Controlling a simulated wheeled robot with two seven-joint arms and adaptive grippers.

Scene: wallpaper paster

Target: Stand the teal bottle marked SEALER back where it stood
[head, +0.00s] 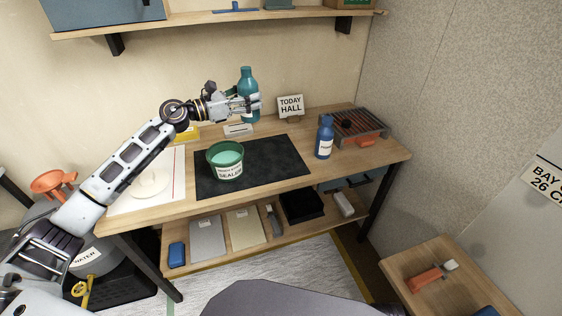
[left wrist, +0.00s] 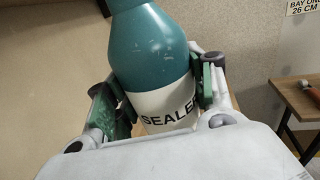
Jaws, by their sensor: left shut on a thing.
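The teal bottle (head: 247,80) is upright at the back of the workbench (head: 185,218), left of a small sign. In the left wrist view the bottle (left wrist: 152,50) fills the middle, and its white label reads SEALER. My left gripper (head: 247,104) is shut on the bottle, with a finger on each side of its body. The bottle's base is mostly hidden by the gripper, and I cannot tell whether it touches the bench. My right gripper is not in view.
A green tub (head: 226,160) labelled SEALER stands on a black mat (head: 277,166). A blue bottle (head: 325,138), a TODAY HALL sign (head: 290,106) and a wire-topped tray (head: 355,125) stand to the right. A shelf (head: 220,22) hangs above. The mat's right part is clear.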

